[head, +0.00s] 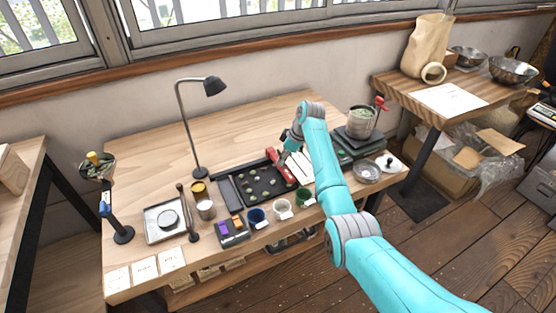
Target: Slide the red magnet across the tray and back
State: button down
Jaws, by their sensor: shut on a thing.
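The black tray (229,192) lies on the wooden table, with several pale green beans scattered on its dark floor. The red magnet (281,167) is a long bar at the tray's right end, lying across its width. My gripper (283,152) comes down from above at the magnet's far part and is shut on it. The fingertips are small here and partly hidden by my arm. I cannot tell whether the magnet touches the tray floor.
Small blue (256,217), white (282,208) and green (303,197) cups stand along the tray's near side. A black lamp (198,130) stands behind left. A scale with a glass jar (361,122) is at the right. The table's back middle is clear.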

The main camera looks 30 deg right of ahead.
jog(key=c, duration=1)
grip_release()
jog(key=v, duration=1.2)
jog(key=shift+f, duration=0.1)
